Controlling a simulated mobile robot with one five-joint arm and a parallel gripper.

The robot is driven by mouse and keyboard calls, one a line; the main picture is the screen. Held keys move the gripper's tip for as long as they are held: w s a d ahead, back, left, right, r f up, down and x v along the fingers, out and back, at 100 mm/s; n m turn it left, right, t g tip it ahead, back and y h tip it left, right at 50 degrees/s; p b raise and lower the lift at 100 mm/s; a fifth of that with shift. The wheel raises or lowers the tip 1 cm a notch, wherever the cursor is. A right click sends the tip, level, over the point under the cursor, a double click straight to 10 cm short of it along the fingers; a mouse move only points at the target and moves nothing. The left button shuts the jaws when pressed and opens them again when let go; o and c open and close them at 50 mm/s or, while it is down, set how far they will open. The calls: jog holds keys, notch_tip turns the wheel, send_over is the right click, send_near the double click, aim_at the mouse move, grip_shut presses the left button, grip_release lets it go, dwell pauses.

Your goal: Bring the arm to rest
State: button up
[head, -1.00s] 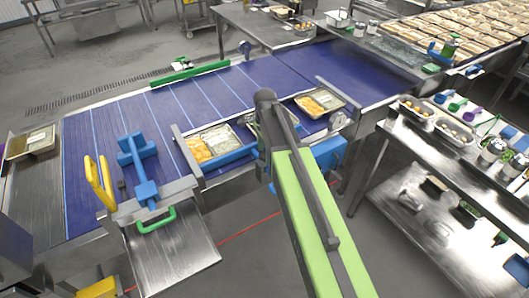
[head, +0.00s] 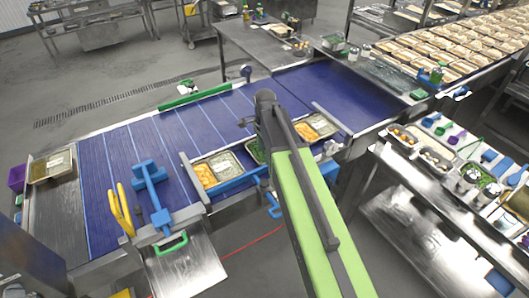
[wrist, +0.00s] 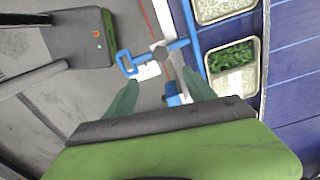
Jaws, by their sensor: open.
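My arm (head: 305,215), lime green with dark grey parts, reaches up the middle of the head view. Its gripper end is hidden there behind the arm. In the wrist view my gripper (wrist: 160,92) shows two green fingers spread apart with nothing between them. Below them are the grey floor and a blue bracket (wrist: 126,62) at the belt's edge. A tray with green leaves (wrist: 232,57) lies on the belt to the right of the fingers, apart from them.
The blue conveyor belt (head: 110,170) carries a tray of orange and pale food (head: 205,176) and another tray (head: 316,127) right of my arm. A blue tool (head: 152,180) and yellow handles (head: 122,208) stand at left. A steel shelf with ingredient bins (head: 440,200) stands at right.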

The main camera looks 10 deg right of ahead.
jog(key=shift+f, duration=0.1)
jog(key=s+f+n+b, duration=1.3)
jog(key=f+n+b, duration=0.2)
jog(key=shift+s+a+n, duration=0.15)
jog(key=shift+a+n, duration=0.15)
jog(key=shift+n, duration=0.1)
dwell(0.5)
